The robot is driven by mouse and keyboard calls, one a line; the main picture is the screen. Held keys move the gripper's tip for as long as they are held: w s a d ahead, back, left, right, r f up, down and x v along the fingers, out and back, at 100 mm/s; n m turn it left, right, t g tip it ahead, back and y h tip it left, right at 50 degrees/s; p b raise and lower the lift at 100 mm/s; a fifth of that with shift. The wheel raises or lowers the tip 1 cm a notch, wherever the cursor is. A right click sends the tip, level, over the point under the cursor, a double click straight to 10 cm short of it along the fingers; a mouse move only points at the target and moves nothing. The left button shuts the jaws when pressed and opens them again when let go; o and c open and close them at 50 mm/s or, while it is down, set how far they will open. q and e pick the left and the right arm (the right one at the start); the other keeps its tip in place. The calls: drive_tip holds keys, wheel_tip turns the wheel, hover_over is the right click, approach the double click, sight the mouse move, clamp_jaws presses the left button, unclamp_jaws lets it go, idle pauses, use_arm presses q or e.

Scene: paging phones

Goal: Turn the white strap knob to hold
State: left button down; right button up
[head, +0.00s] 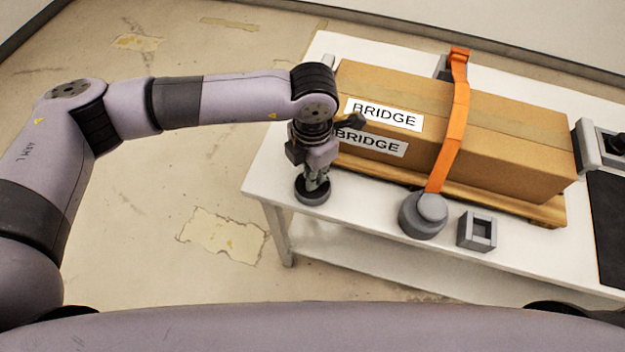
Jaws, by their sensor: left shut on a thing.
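My left gripper (317,183) points down at the left front corner of the white table. It is shut on a small part at the top of a dark grey round base (311,197); the fingers hide most of that part, and I cannot tell its colour or pointing direction. An orange strap (455,125) runs over a cardboard box (510,135) with two BRIDGE labels. A grey round knob (433,207) on a wider round base sits at the strap's front end, apart from my gripper. My right gripper is not in view.
The white table (350,205) holds the box on a wooden pallet (545,208). A grey square socket block (477,231) stands right of the grey knob. A black mat (608,225) and a grey device (590,145) are at the right. Table surface between gripper and grey knob is clear.

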use_arm(q)
drive_tip(key=shift+m+b, duration=1)
drive_tip(key=shift+b, duration=0.1)
drive_tip(key=c, duration=1.7)
unclamp_jaws()
drive_tip(key=shift+r, duration=0.1)
wheel_tip(320, 180, up, 12)
drive_tip(key=shift+f, duration=0.1)
